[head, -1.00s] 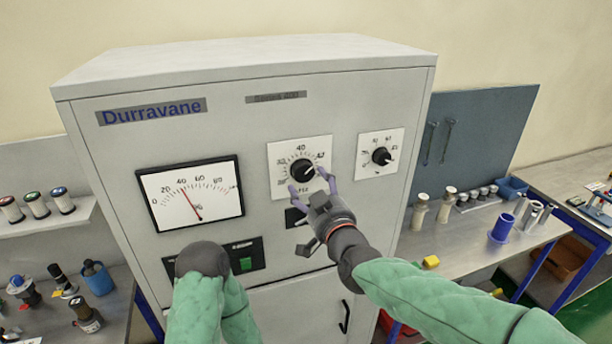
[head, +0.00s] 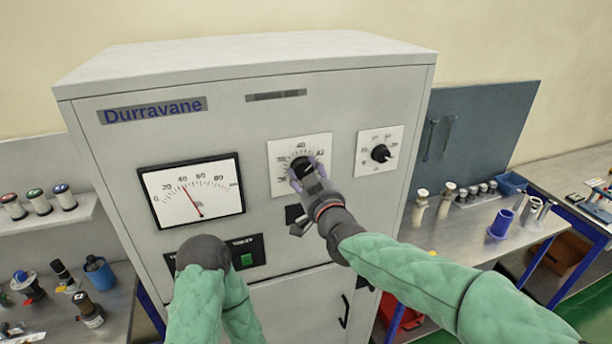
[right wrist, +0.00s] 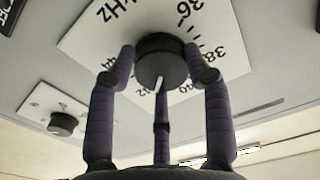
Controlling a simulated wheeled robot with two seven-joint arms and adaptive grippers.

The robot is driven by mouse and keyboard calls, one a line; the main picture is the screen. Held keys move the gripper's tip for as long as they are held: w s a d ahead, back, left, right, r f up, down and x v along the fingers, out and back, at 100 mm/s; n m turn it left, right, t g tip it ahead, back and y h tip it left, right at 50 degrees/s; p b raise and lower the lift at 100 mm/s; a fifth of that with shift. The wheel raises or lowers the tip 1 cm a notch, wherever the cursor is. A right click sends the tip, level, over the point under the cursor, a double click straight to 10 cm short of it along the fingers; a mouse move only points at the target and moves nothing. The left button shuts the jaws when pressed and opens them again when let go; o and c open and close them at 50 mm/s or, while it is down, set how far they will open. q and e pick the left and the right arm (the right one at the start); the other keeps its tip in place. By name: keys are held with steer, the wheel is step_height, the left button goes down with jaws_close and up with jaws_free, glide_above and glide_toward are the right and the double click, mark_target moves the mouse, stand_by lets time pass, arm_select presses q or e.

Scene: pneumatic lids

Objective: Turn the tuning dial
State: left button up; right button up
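The tuning dial (head: 301,165) is a black round knob on a white scale plate on the front of the grey cabinet. In the right wrist view the knob (right wrist: 162,58) shows a white pointer mark, with "kHz", 36 and 40 printed around it. My right gripper (head: 305,172) is at the knob, its dark purple fingers spread around it. In the right wrist view two fingers flank the knob and the third is below it. The fingertips are very close to its rim; I see no clear grip. My left gripper is not in view; only the left arm shows.
A second dial (head: 380,153) is to the right, and a needle gauge (head: 192,190) to the left. A green button (head: 246,260) sits below the gauge. Benches with small parts stand on both sides. The cabinet front near the dial is flat.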

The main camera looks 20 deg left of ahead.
steer(key=shift+f+n, duration=0.3)
steer(key=shift+f, duration=0.1)
steer(key=shift+n, duration=0.3)
steer(key=shift+f+n, duration=0.15)
steer(key=shift+n, duration=1.25)
steer(key=shift+f+n, duration=0.15)
steer(key=shift+n, duration=1.25)
steer(key=o, duration=1.1)
steer(key=shift+w+d+r, duration=0.1)
steer(key=shift+r, duration=0.35)
